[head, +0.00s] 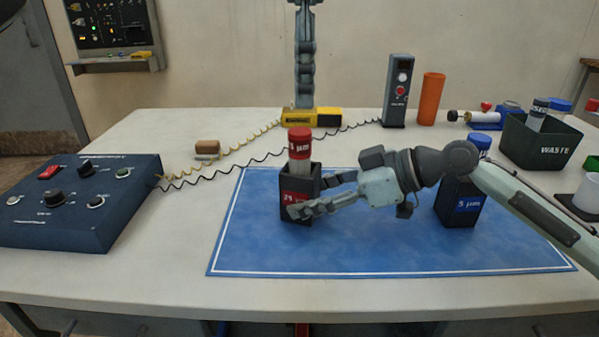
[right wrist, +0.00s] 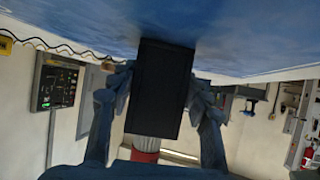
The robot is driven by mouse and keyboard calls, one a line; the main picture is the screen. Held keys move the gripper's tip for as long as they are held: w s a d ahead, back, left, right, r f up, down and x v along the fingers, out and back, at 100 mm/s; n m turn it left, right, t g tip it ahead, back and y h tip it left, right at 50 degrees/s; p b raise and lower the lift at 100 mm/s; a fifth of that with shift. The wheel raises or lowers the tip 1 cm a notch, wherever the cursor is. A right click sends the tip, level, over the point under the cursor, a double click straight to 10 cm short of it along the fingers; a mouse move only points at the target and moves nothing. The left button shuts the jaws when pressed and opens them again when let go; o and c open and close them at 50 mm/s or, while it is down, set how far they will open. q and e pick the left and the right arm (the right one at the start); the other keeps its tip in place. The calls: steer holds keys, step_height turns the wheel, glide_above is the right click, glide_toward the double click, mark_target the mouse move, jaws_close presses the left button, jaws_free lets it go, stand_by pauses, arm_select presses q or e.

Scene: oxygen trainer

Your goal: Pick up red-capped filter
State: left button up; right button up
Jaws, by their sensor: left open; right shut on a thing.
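The red-capped filter (head: 300,145) stands upright in a dark square holder (head: 295,183) with a red label. Its red cap and part of its pale body show above the holder; the rest is hidden inside. My right gripper (head: 303,196) comes in from the right, with its fingers on the sides of this holder, not on the filter. In the right wrist view the fingers flank the dark holder (right wrist: 160,90), and the filter's pale body and red cap (right wrist: 145,155) show beyond it. My left gripper (head: 304,98) points down at the top centre, open, apart from the filter.
A blue-capped filter stands in a second holder (head: 460,203) on the blue mat (head: 350,255), partly behind my right arm. A control box (head: 75,215) is at left. A yellow device (head: 328,117), a grey meter (head: 397,90), an orange cylinder (head: 431,98) and a waste bin (head: 540,147) stand behind.

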mark_target(301, 131)
arm_select(q)
step_height(301, 131, down, 4)
steer(key=shift+r, duration=0.1)
steer(key=shift+w+a+f, duration=0.1)
steer(key=shift+f, duration=1.3)
steer(key=shift+w+a+f, duration=0.1)
steer(key=shift+f, duration=1.3)
steer(key=shift+c, duration=0.2)
jaws_close()
